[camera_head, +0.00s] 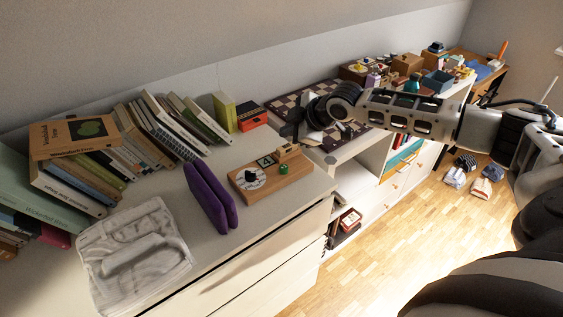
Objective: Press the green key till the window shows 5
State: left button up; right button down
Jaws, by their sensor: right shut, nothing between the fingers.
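A wooden board (283,183) lies on the white cabinet top near its right end. On it are a white round dial (248,178) with a dark shape, a small dark-framed window (266,161), a green key (284,168) and a small wooden block (288,151). The window's figure is too small to read. My right gripper (291,131) is shut and empty. It shows in front of the area just behind the board, up and right of the green key, apart from the key. My left gripper is not in view.
A purple case (209,197) stands left of the board, near a crumpled white bag (133,256). Books (160,128) line the wall. A checkered board (300,97) lies behind my right arm. Several small objects crowd the far right surface.

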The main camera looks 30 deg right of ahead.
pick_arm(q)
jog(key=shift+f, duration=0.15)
pick_arm(e)
jog(key=shift+f, duration=0.1)
jog(key=b, duration=0.8)
send_over(287, 168)
notch_tip(287, 168, down, 6)
jog(key=shift+s+f, duration=0.1)
jog(key=shift+f, duration=0.3)
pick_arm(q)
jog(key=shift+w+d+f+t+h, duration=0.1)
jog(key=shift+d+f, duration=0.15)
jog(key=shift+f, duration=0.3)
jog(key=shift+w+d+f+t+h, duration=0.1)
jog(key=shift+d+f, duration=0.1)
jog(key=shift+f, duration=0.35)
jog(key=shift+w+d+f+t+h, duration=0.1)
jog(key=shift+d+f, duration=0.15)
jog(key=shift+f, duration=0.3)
pick_arm(e)
jog(key=shift+f, duration=0.9)
jog(key=shift+f, duration=0.15)
jog(key=shift+f, duration=0.25)
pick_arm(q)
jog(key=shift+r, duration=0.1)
